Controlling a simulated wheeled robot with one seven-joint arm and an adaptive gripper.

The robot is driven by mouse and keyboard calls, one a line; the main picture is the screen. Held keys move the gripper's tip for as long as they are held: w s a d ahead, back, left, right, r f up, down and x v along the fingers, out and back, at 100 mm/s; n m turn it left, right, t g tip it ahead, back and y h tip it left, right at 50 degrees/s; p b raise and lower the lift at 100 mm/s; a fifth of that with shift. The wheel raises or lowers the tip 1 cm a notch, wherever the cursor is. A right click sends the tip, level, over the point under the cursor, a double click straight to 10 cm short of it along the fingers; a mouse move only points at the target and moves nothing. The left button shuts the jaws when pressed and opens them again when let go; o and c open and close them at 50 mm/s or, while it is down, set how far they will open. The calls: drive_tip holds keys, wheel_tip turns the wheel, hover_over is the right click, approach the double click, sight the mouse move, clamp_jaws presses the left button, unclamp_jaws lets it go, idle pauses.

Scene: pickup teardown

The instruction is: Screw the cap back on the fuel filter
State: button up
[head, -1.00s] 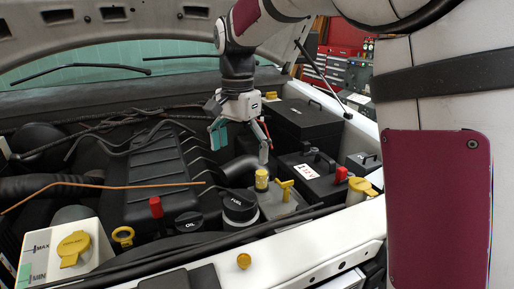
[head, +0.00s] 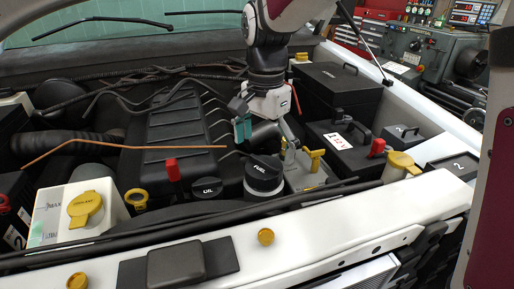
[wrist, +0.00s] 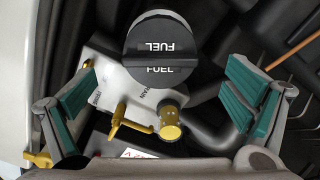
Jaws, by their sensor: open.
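The fuel filter's black cap (head: 264,172), marked FUEL, sits upright on top of the filter beside the engine cover. How tightly it is seated I cannot tell. In the wrist view the cap (wrist: 161,45) is at the top centre, with the light filter area and yellow fittings below it. My gripper (head: 267,138) is open and empty, just behind and above the cap. In the wrist view its teal fingers are spread wide, one on each side, and my gripper (wrist: 163,95) has its gap just below the cap. Neither finger visibly touches it.
A black OIL cap (head: 206,188) and a red handle (head: 172,170) are left of the filter. A yellow T-handle (head: 313,158) and a yellow cylinder (wrist: 172,120) stand close by. A black box (head: 338,92) and a battery (head: 345,150) are to the right. The white front rail (head: 330,232) crosses the front.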

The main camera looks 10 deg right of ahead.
sight(264, 161)
drive_tip(key=shift+f+b, duration=1.05)
drive_tip(key=shift+f, duration=1.3)
drive_tip(key=c, duration=1.5)
drive_tip(key=shift+o, duration=0.2)
drive_tip(key=shift+s+r+m+p, duration=0.15)
drive_tip(key=shift+m+p, duration=0.55)
drive_tip(key=shift+p, duration=0.25)
drive_tip(key=m+p, duration=0.4)
drive_tip(key=m, duration=0.1)
drive_tip(key=shift+p, duration=0.4)
drive_tip(key=m+p, duration=0.3)
drive_tip(key=m, duration=0.3)
drive_tip(key=shift+f+m, duration=0.25)
drive_tip(key=shift+m, duration=0.95)
drive_tip(key=o, duration=1.4)
